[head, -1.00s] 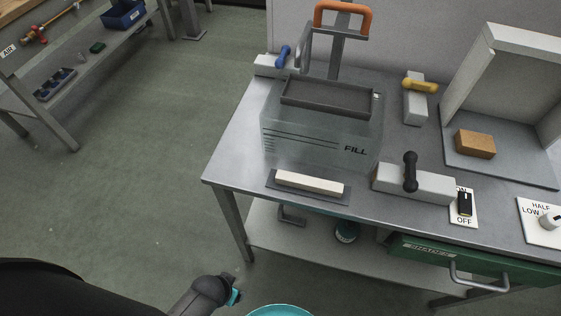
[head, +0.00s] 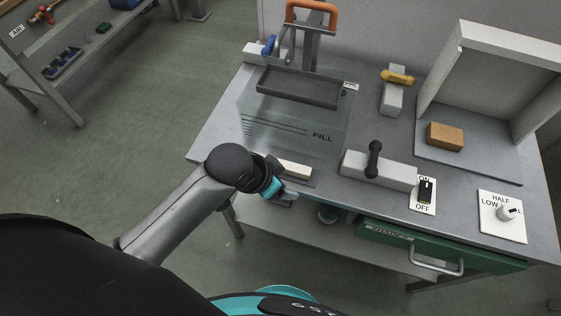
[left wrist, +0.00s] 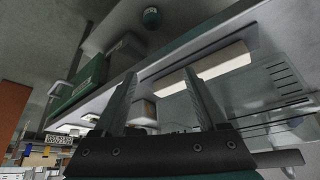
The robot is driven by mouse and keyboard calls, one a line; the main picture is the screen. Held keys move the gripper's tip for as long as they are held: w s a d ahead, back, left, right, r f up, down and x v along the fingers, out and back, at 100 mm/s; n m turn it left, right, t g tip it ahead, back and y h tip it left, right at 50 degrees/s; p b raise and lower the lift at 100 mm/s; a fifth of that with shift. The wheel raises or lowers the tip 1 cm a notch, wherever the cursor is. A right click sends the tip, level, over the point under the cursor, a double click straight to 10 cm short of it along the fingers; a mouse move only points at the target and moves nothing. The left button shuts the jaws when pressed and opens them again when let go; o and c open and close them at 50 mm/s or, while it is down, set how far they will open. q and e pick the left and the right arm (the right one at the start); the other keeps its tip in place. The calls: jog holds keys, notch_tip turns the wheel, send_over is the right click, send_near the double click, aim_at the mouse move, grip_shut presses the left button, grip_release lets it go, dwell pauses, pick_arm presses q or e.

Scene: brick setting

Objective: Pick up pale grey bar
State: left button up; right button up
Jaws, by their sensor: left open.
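The pale grey bar (head: 297,170) lies on a dark grey pad (head: 313,181) near the front edge of the workbench, before the clear tank marked FILL. My left gripper (head: 284,182) is at the bench's front edge, beside the bar, and hides its left end in the head view. In the left wrist view the gripper (left wrist: 160,76) is open, its two fingers apart with nothing held between them. The bar (left wrist: 228,60) shows there beyond the fingers, partly covered by one of them. My right gripper is not in view.
The clear tank (head: 290,130) stands right behind the bar. A grey block with a black lever (head: 374,160) is to the right, then an ON/OFF switch (head: 425,193) and a dial plate (head: 500,214). A green drawer (head: 440,246) hangs below the bench top.

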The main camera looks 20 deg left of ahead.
pick_arm(q)
jog(key=w+d+r+m+h, duration=0.1)
jog(key=w+d+r+m, duration=0.15)
jog(key=r+m, duration=0.35)
jog(key=a+r+m+g+y+p, duration=0.2)
jog(key=a+r+m, duration=0.1)
jog(key=a+r, duration=0.4)
jog(key=b+x, duration=0.3)
jog(key=x, duration=0.7)
jog(key=shift+a+f, duration=0.1)
jog(key=b+x, duration=0.1)
jog(key=x, duration=0.4)
jog(key=shift+a+b, duration=0.1)
jog(key=shift+b, duration=0.3)
grip_shut()
